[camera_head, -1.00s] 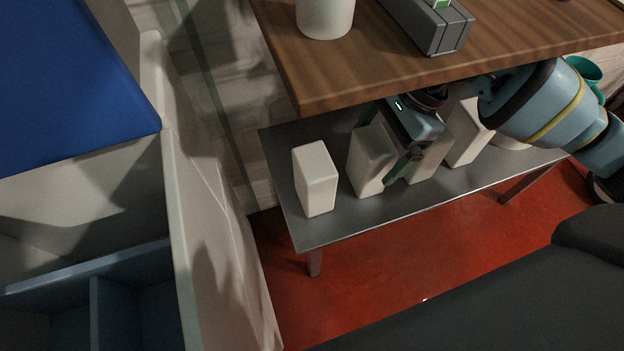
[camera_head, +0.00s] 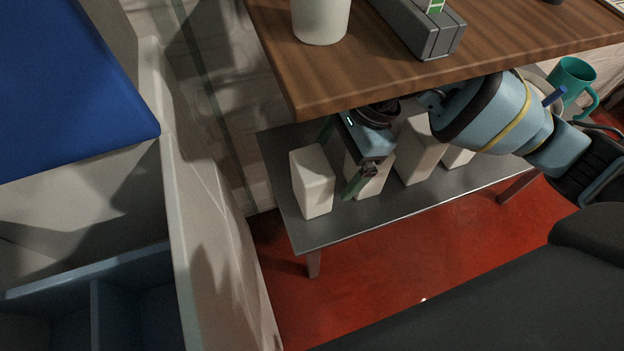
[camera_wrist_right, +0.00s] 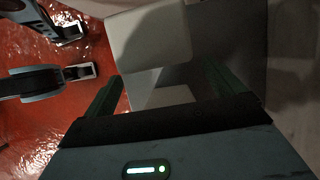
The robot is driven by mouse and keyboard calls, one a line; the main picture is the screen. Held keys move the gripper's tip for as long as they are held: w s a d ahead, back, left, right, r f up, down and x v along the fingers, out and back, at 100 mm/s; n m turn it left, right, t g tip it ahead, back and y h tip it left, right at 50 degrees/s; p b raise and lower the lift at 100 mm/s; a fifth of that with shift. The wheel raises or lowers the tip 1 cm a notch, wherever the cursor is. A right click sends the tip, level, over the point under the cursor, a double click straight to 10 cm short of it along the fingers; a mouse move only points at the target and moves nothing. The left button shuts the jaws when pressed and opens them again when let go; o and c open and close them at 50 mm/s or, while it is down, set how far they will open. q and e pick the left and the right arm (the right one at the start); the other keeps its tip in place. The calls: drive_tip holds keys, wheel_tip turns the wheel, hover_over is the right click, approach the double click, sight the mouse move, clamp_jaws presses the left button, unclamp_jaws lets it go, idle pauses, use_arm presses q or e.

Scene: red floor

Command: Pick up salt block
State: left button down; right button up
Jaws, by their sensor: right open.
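Several pale salt blocks stand upright in a row on the grey metal lower shelf (camera_head: 345,222). The leftmost block (camera_head: 313,190) is fully on the shelf near its left end. A second block (camera_head: 375,183) is partly hidden behind my right gripper (camera_head: 339,160). The right gripper is open, its green fingers pointing left toward the leftmost block. In the right wrist view a pale block (camera_wrist_right: 150,38) lies ahead of the open fingers, roughly in line with the gap. I cannot tell whether the fingers touch it. My left gripper is not in view.
The wooden tabletop (camera_head: 420,75) overhangs the shelf and my right arm. More blocks, such as one (camera_head: 420,155), stand to the right. A teal mug (camera_head: 572,80) is beyond the arm. A pale panel (camera_head: 205,220) borders the left; red floor is open in front.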

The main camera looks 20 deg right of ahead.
sight(312, 162)
drive_tip(key=a, duration=0.5)
drive_tip(key=shift+a+f+b, duration=0.1)
drive_tip(key=shift+f+b, duration=0.25)
drive_tip(key=shift+f, duration=0.25)
drive_tip(key=c, duration=1.9)
drive_tip(key=shift+r, duration=0.2)
drive_tip(key=shift+c, duration=0.6)
drive_tip(key=shift+r, duration=0.1)
